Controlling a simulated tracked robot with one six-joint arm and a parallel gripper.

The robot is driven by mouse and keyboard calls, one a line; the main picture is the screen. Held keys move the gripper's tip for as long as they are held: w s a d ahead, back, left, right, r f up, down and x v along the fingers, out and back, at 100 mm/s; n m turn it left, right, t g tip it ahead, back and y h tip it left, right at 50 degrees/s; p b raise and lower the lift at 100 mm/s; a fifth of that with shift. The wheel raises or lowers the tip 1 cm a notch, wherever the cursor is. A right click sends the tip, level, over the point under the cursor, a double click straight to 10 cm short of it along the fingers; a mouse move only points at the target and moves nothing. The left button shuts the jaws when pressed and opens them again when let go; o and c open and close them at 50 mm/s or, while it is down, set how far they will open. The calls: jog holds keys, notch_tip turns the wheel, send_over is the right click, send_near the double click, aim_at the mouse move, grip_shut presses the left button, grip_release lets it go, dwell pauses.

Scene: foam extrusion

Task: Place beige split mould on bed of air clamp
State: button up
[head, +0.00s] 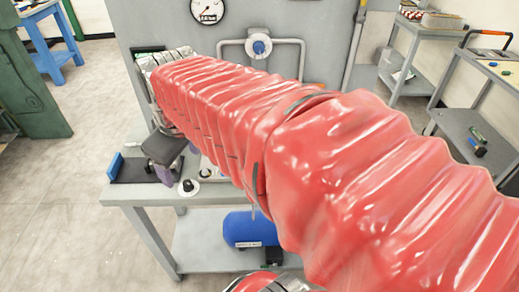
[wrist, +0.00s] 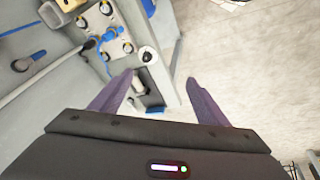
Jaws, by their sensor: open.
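My gripper (head: 164,172) hangs over the left end of the grey bench in the head view. In the wrist view its two purple fingers (wrist: 160,77) are spread apart, with nothing held between them. A dark plate with a blue end piece (head: 116,164), which may be the air clamp, lies on the bench's left end beside and below the fingers. The blue piece also shows beyond the fingers in the wrist view (wrist: 155,109); the left finger partly hides the plate.
A round white base with a black knob (head: 188,187) stands near the bench's front edge. A panel with knobs and blue hoses (wrist: 105,35) is nearby. A blue tank (head: 250,228) sits on the lower shelf. A grey back panel rises behind; open floor lies left.

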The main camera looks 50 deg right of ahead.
jog(key=w+d+f+n+g, duration=0.1)
jog(key=w+d, duration=0.1)
jog(key=d, duration=0.6)
jog(key=w+d+f+n+g, duration=0.1)
jog(key=w+d+n, duration=0.1)
jog(key=d, duration=0.5)
jog(key=s+d+f+n+g, duration=0.1)
jog(key=d+f, duration=0.1)
jog(key=d, duration=0.7)
jog(key=s+d+f+n+y, duration=0.1)
jog(key=s+d+f, duration=0.1)
jog(key=d, duration=0.7)
jog(key=shift+f+n+g, duration=0.4)
jog(key=shift+f, duration=0.45)
jog(key=shift+f, duration=4.3)
jog(key=shift+f, duration=2.6)
jog(key=c, duration=1.4)
